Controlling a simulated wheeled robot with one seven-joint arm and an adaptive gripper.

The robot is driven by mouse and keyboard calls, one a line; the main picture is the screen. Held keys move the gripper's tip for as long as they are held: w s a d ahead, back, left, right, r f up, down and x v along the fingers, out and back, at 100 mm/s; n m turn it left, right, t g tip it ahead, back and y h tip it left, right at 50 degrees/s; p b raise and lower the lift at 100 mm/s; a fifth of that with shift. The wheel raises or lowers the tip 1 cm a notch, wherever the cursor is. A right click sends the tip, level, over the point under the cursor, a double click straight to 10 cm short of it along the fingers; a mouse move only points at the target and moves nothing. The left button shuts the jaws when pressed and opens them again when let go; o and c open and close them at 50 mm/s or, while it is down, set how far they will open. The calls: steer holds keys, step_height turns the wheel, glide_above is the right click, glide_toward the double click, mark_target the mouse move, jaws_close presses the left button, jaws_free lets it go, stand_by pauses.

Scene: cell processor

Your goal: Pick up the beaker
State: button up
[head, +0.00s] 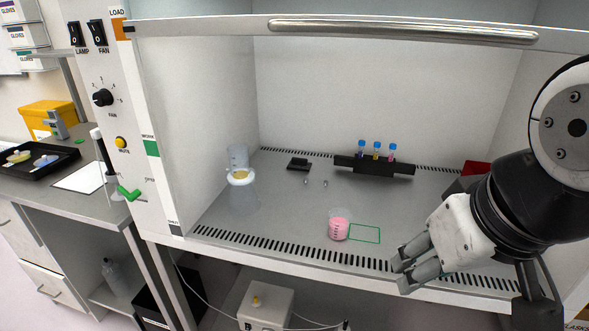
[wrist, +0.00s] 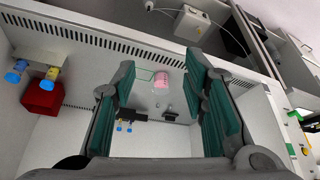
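A small clear beaker with pink liquid (head: 339,226) stands upright on the hood's grey work surface, near the front vent slots. A green outlined rectangle (head: 365,234) lies just right of it. My gripper (head: 402,263) is to the right of the beaker and nearer the front edge, apart from it. In the wrist view my gripper (wrist: 159,66) has its green-padded fingers wide apart and empty. The beaker also shows in the wrist view (wrist: 163,79), framed between the fingers but farther off. Nothing hides it in the head view.
A black rack (head: 374,165) with blue-capped vials stands behind the beaker. A glass flask (head: 244,196) is at the left, and a red container (head: 475,168) at the right. The raised sash (head: 400,33) spans the hood above. Surface around the beaker is clear.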

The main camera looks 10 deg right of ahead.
steer(key=shift+o, duration=0.2)
steer(key=o, duration=0.4)
steer(key=shift+o, duration=1.3)
steer(key=shift+w+a+f+g, duration=0.15)
steer(key=shift+w+f+g, duration=0.05)
steer(key=shift+f+g, duration=0.1)
steer(key=w+a+f+m+g+y+b, duration=0.45)
steer(key=w+f+m+y, duration=0.35)
steer(key=w+m, duration=0.4)
steer(key=w+d+f+m+t+y+b, duration=0.1)
steer(key=w+d+f+m+t+y, duration=0.1)
steer(key=w+d+m+t+y, duration=0.3)
steer(key=w+d+f+m+b, duration=0.2)
steer(key=w, duration=0.5)
steer(key=w+d+f+m+t+y+b, duration=0.1)
steer(key=w+d+f+m+t+y, duration=0.2)
steer(key=w, duration=0.4)
steer(key=m, duration=0.1)
glide_toward(339, 225)
steer(key=shift+t, duration=0.25)
steer(key=w, duration=0.1)
steer(key=w+a, duration=0.1)
steer(key=w+a+f+b, duration=0.1)
steer(key=w, duration=0.1)
steer(key=shift+a, duration=0.15)
steer(key=shift+x, duration=3.3)
